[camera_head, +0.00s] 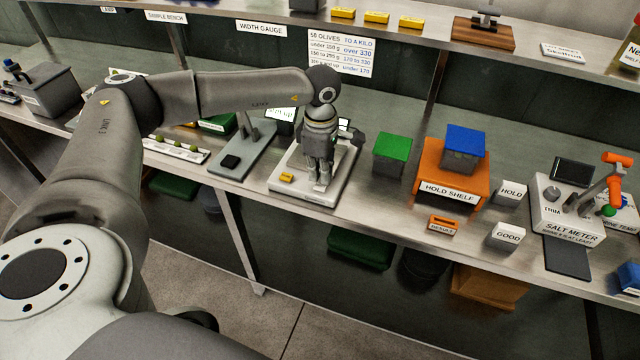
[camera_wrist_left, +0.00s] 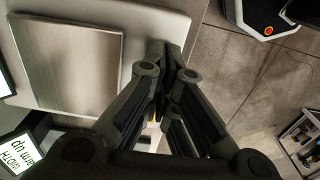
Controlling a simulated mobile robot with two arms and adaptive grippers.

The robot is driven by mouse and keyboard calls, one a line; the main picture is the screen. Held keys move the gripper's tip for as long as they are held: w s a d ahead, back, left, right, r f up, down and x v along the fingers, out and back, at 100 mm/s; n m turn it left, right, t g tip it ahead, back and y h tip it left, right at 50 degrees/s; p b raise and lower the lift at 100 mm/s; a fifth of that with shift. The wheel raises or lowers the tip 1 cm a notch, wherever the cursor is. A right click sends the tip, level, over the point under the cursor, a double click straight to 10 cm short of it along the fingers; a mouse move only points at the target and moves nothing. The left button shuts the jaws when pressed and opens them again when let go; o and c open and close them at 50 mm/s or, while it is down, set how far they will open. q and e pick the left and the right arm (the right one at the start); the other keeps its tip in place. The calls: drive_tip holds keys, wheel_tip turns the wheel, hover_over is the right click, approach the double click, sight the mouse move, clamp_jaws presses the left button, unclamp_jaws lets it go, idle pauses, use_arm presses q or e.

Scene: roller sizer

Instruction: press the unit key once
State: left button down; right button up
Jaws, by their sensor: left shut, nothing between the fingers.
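A white bench scale (camera_head: 325,190) with a steel pan stands on the counter; its pan (camera_wrist_left: 70,60) fills the left of the left wrist view. A small yellow key (camera_head: 287,177) sits at the front left of the scale; its lettering is too small to read. My left gripper (camera_head: 320,186) points down over the front of the scale, to the right of the yellow key. Its fingers are shut and empty, and they also show in the left wrist view (camera_wrist_left: 166,48). I cannot tell whether the tips touch the scale. The gripper hides part of the scale's front. My right gripper is out of view.
A green-topped box (camera_head: 392,156) stands right of the scale, then the orange hold shelf (camera_head: 436,192) with a blue-topped box (camera_head: 464,150). The salt meter (camera_head: 570,215) is at the far right. The width gauge (camera_head: 240,155) stands close on the left.

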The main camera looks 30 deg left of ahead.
sight(321, 186)
use_arm(q)
drive_tip(key=shift+r+p, duration=1.55)
drive_tip(key=shift+r, duration=1)
drive_tip(key=shift+f, duration=0.1)
